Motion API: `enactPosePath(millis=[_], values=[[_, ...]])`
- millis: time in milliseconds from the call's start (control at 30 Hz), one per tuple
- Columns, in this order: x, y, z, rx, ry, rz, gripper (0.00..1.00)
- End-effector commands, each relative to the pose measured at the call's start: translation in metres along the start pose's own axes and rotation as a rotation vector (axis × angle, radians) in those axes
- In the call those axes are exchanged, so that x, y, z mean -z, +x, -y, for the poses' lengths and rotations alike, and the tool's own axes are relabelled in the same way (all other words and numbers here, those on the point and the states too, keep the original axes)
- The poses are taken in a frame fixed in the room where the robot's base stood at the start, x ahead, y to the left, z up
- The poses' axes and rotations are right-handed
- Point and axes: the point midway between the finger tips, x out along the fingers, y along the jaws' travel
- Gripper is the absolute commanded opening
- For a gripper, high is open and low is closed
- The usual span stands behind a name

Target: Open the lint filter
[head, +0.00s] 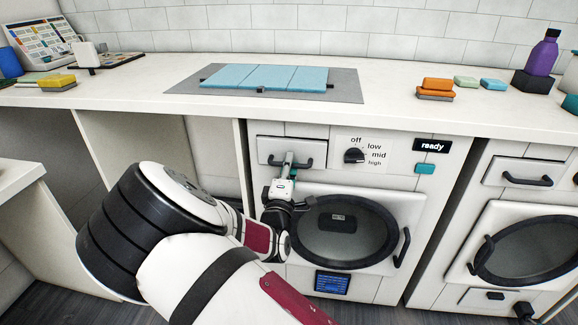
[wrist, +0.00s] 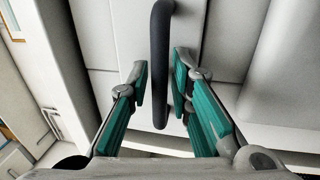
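My gripper (head: 288,163) is at the small drawer (head: 271,148) on the upper left of the left machine. The drawer is white, has a dark handle (head: 306,163), and looks shut. In the wrist view the dark bar of the handle (wrist: 160,60) runs between my two teal fingers (wrist: 161,85). The fingers are open, with a gap showing on each side of the bar. A blue slotted panel (head: 332,283) sits low on the same machine, under the round door. No label shows which part is the lint filter. My gripper partly hides the drawer front.
The round door (head: 343,230) is right of and below my gripper, with a side handle (head: 402,247). A dial (head: 354,156) and a "ready" display (head: 432,146) are on the panel. The counter (head: 390,98) overhangs above. A second machine (head: 520,225) stands at right.

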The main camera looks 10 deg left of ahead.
Motion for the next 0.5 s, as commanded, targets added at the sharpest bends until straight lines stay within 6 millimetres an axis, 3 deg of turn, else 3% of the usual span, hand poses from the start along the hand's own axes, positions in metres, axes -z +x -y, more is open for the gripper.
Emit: enactPosePath(millis=[33,100,500], values=[[-0.0001,-0.0001,0.0000,0.000,0.000,0.000,0.13],[-0.0001,-0.0002,0.0001,0.000,0.000,0.000,0.00],[0.0002,-0.0100,-0.0025,0.003,0.000,0.000,0.00]])
